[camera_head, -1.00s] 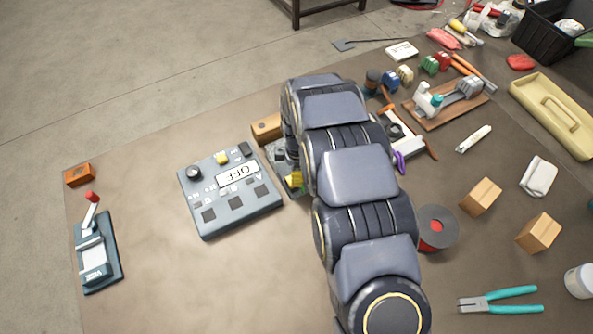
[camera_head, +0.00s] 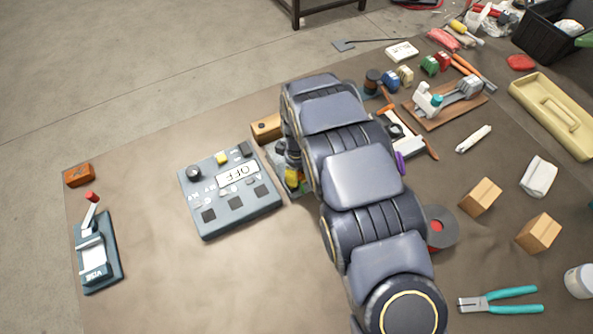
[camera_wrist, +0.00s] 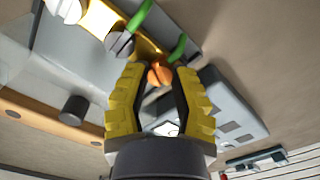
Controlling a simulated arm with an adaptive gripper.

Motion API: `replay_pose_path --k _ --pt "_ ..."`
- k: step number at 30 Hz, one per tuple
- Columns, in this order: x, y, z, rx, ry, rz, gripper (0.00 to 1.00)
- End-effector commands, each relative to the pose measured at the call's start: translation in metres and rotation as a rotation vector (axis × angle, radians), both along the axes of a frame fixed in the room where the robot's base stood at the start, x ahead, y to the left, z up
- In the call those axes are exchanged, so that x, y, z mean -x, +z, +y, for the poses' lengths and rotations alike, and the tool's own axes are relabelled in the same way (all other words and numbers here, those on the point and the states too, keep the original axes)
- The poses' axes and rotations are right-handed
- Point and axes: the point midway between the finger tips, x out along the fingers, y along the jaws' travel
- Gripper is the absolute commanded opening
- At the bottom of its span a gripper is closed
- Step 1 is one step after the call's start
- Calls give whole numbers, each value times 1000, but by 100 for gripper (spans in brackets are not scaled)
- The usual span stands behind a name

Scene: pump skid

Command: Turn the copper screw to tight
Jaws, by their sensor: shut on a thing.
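The copper screw (camera_wrist: 160,74) shows in the wrist view as an orange slotted head between the yellow fingertips of my gripper (camera_wrist: 155,82). My gripper is shut on it. The screw's slot runs roughly along the line of the fingers. The screw sits on a yellow strip on a grey block, beside a grey slotted screw (camera_wrist: 120,43) and a white one (camera_wrist: 69,10). A green wire runs to the strip just beyond the copper screw. In the head view my arm hides the screw and most of the block; only a yellow part of my gripper (camera_head: 293,176) shows.
A grey panel box (camera_head: 225,218) reading OFF stands close to the left of the block. A wooden block (camera_head: 266,128) lies behind it. A lever device (camera_head: 96,262) is at the far left. The table front between them is clear.

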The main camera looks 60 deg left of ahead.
Motion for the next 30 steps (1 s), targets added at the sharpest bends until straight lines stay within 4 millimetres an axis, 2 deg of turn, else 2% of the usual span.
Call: replay_pose_path --k 9,22,23,24,30 --pt "0 -1 0 0 -98 1 0" --pt "0 -1 0 -1 -107 1 0" --pt "1 -1 0 -1 -107 1 33" --pt "1 -1 0 -1 -107 1 39" --pt "0 -1 0 0 -107 0 39"
